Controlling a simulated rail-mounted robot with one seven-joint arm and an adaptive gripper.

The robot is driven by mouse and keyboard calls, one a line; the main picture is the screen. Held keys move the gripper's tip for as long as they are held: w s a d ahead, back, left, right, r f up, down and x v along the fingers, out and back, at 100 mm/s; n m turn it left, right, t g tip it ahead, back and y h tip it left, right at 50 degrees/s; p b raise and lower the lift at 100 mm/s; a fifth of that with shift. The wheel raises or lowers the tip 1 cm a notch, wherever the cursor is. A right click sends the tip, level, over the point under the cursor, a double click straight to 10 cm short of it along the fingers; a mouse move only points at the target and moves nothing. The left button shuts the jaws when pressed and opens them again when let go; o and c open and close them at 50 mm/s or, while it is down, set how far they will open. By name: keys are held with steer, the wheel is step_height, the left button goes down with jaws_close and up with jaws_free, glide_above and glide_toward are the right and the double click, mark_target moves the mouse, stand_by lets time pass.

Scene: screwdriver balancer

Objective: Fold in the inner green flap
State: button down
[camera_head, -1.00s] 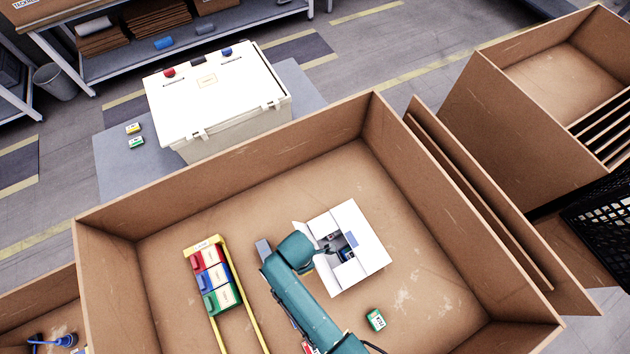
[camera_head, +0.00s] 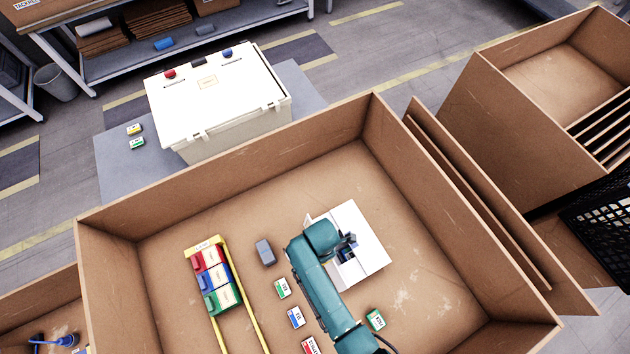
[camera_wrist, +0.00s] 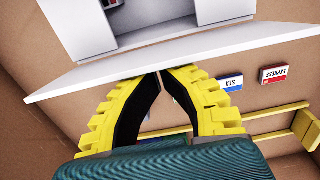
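A white box (camera_head: 368,250) stands open on the floor of the large cardboard bin. My arm covers its left part in the head view. In the wrist view its white flap (camera_wrist: 120,66) stretches across the picture, with the box's open inside (camera_wrist: 165,18) beyond it. No green shows on the flap surfaces in view, so I cannot tell which flap is the inner green one. My gripper (camera_wrist: 159,74) has its yellow fingers with tips together, at the near edge of the flap. I cannot tell whether they touch it. Nothing shows between the tips.
Green (camera_head: 283,288), blue (camera_head: 296,317) and red (camera_head: 311,346) label blocks lie left of my arm, another green one (camera_head: 375,320) right. A yellow rack (camera_head: 250,320) holds coloured blocks. The cardboard walls (camera_head: 230,170) enclose the area. Bare floor lies behind the box.

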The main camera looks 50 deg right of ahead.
steer(key=s+d, duration=0.2)
steer(key=d, duration=0.4)
stand_by(0.5)
step_height(320, 180, down, 6)
steer(key=b, duration=0.5)
steer(key=shift+d, duration=0.2)
steer(key=shift+s+f, duration=0.1)
step_height(320, 180, up, 7)
steer(key=a+p, duration=0.1)
steer(key=p, duration=0.6)
